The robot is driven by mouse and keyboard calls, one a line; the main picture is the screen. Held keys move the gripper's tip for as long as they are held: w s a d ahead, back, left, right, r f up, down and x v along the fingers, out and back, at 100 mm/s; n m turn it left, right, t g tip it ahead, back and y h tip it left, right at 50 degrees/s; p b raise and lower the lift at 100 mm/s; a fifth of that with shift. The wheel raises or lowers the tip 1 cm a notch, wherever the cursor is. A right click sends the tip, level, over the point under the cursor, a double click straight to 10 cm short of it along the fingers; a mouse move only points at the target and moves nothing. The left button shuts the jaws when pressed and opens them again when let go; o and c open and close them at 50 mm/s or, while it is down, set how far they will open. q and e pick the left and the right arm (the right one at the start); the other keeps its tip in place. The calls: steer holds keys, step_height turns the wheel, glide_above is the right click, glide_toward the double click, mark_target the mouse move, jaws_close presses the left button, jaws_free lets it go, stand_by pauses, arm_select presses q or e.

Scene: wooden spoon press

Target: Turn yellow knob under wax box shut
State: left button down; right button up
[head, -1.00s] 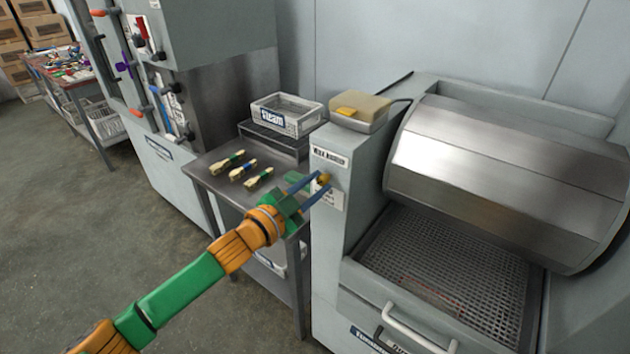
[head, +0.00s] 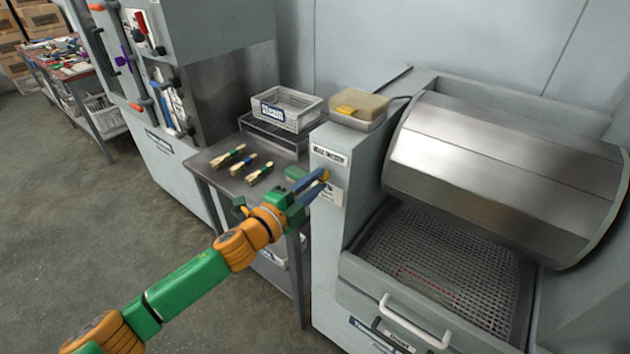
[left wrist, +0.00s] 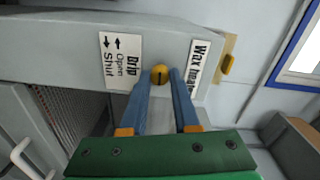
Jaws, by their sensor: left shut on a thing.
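The yellow knob (head: 325,175) sits on the front of the grey machine, below the wax box (head: 356,121) with its yellow lid piece. In the left wrist view the knob (left wrist: 159,76) is round with a dark slot, between the two blue fingertips. My left gripper (head: 316,185) is shut on the knob and partly hides it in the head view. A "Drip Open Shut" label (left wrist: 121,61) with two arrows is beside the knob, its text sideways in the wrist view. A wax heater label (head: 331,157) is above the knob. My right gripper is not in view.
A steel table (head: 214,170) left of the machine holds several brass-and-coloured pieces and a white crate (head: 287,108) on a rack. The machine's steel drum cover (head: 505,175) and perforated tray (head: 440,260) are to the right. Open floor is at the lower left.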

arm_select(q)
steer(key=shift+m, duration=0.3)
stand_by(0.4)
steer(key=c, duration=0.7)
jaws_free()
steer(key=shift+o, duration=0.2)
steer(key=v, duration=0.7)
steer(key=shift+b, duration=0.45)
